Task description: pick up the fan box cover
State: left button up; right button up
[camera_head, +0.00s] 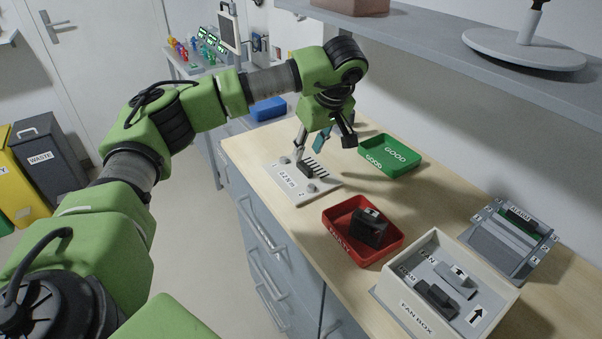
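No part is plainly marked as the fan box cover. The open light-coloured fan box (416,316) stands at the front right of the bench, with dark and grey parts and arrow labels inside. A white plate marked "0.2 N m" (282,178) lies at the bench's left edge, with a dark comb-like slotted part (316,168) on it. My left gripper (324,148) hangs over this plate, fingers spread and open. A teal piece (321,139) shows between the fingers; I cannot tell whether it touches them. My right gripper is not in view.
A red tray (338,244) holds a black block (370,228). A green "GOOD" tray (405,173) lies behind it. A grey labelled fixture (500,247) stands at the right. A shelf (450,42) overhangs the back of the bench. Bare wood (440,205) shows between the trays and fixture.

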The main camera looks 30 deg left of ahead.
aim_at(303, 164)
pick_arm(q)
jog(key=x, duration=0.2)
jog(key=p+x, duration=0.1)
jog(key=x, duration=0.3)
jog(key=shift+w+a+f, duration=0.15)
jog(key=shift+w+f, duration=0.2)
grip_shut()
